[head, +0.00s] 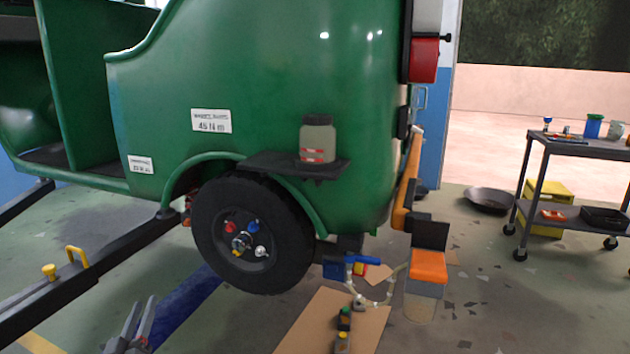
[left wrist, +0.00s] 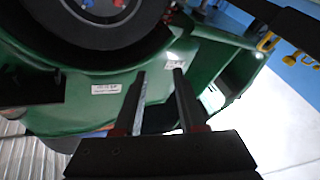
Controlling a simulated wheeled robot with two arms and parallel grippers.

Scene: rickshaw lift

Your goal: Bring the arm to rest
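My left gripper (head: 143,312) is low at the left of the head view, above the floor and in front of the green rickshaw (head: 270,80). Its two dark fingers stand apart with nothing between them. In the left wrist view the left gripper (left wrist: 158,72) also shows open and empty, with the green body (left wrist: 60,115) and a white label (left wrist: 106,89) beyond it. The wheel (head: 251,236) of the rickshaw is to the right of the gripper in the head view, clear of it. My right gripper is in neither view.
A black lift arm (head: 80,280) with a yellow handle (head: 76,253) runs near my left gripper. A jar (head: 317,138) stands on a dark shelf (head: 270,164) above the wheel. Cardboard (head: 310,325) with tools lies on the floor. A cart (head: 585,149) stands at right.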

